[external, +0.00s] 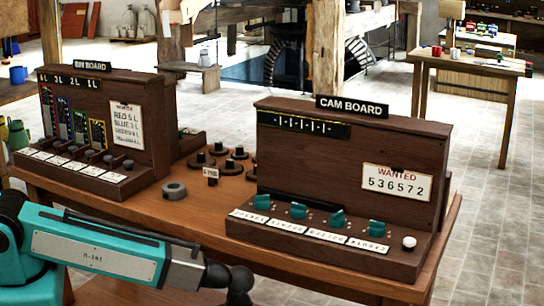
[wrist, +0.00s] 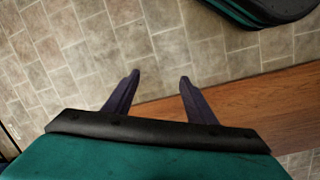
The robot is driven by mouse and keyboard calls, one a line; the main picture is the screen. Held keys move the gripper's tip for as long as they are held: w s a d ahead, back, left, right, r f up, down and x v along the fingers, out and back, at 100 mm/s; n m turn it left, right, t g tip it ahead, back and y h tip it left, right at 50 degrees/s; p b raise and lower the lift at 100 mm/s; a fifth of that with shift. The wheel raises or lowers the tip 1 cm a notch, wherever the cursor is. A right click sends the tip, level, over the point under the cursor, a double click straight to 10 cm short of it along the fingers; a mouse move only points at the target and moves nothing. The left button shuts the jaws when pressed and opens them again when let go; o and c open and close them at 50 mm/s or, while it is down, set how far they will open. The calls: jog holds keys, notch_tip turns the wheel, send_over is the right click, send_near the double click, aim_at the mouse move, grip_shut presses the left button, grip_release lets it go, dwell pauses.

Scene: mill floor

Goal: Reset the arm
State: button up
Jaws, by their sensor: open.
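My arm is teal and grey and shows at the lower left of the external view, in front of the wooden table (external: 150,212). The arm's far end runs out at the bottom edge there, and its jaws cannot be made out in that view. In the wrist view my gripper (wrist: 158,82) has two dark fingers set well apart with nothing between them. Beyond the fingers are floor tiles (wrist: 95,50) and a strip of brown wooden edge (wrist: 255,102).
The cam board (external: 345,160), with several teal knobs, stands on the table's right. The bin board (external: 115,125) stands on its left. Between them are dark round discs (external: 230,167) and a grey ring (external: 174,190). Another table (external: 470,64) stands at the back right, with open tiled floor before it.

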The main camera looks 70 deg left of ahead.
jog(key=s+a+f+m+g, duration=0.1)
jog(key=s+a+f, duration=0.2)
jog(key=s, duration=0.6)
jog(key=s+a+f+m+g+y, duration=0.1)
jog(key=s+a+f, duration=0.2)
jog(key=s+f, duration=0.4)
jog(key=s+a+f+m+g+b, duration=0.1)
jog(key=s+f, duration=0.4)
jog(key=s, duration=0.5)
jog(key=shift+s+a+f+m+g+y, duration=0.25)
jog(key=shift+s+a+m+g+y, duration=0.25)
jog(key=shift+a, duration=0.4)
jog(key=shift+w, duration=0.25)
dwell(0.7)
